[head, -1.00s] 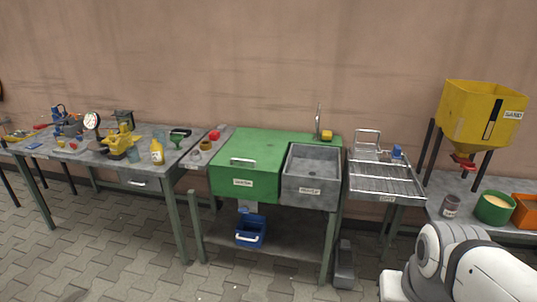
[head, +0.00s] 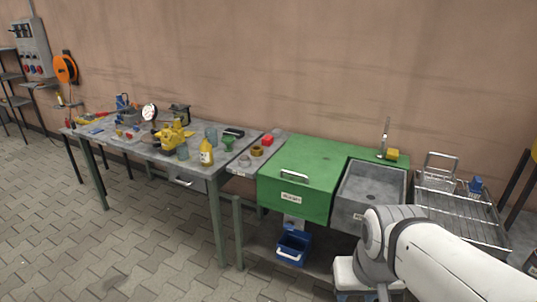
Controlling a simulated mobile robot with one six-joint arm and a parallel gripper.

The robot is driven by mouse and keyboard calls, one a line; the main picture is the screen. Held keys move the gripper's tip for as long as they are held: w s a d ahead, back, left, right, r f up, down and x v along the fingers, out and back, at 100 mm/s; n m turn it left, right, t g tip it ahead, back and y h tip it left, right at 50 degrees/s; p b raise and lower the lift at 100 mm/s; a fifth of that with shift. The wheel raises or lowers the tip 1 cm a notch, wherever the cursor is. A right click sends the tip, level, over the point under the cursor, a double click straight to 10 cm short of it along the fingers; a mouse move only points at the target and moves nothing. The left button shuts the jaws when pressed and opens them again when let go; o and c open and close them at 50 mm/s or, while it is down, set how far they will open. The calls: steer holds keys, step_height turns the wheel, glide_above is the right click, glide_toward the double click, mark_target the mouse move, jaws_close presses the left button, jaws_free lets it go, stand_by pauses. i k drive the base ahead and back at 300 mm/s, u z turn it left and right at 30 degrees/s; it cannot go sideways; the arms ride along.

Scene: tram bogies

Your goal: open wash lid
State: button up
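The wash station has a green lid (head: 312,163), which is down and closed, with a metal handle (head: 295,175) near its front edge. A small label sits on the green front face below the handle. A grey sink basin (head: 370,192) is to the right of the lid, with a tap (head: 385,137) behind it. My white arm reaches in at the lower right, in front of the basin and drying rack.
A workbench (head: 215,178) with tools, a yellow bottle (head: 206,152) and a yellow machine (head: 173,135) stands left. A blue bin (head: 293,246) sits under the wash station. A wire rack (head: 455,205) is at right. Paved floor (head: 130,255) is clear at front left.

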mark_target(315, 169)
steer(key=u, duration=0.45)
steer(key=i, duration=2)
steer(key=z, duration=0.65)
steer(key=k, duration=0.9)
steer(key=z, duration=0.1)
steer(key=i, duration=0.9)
steer(key=u, duration=0.05)
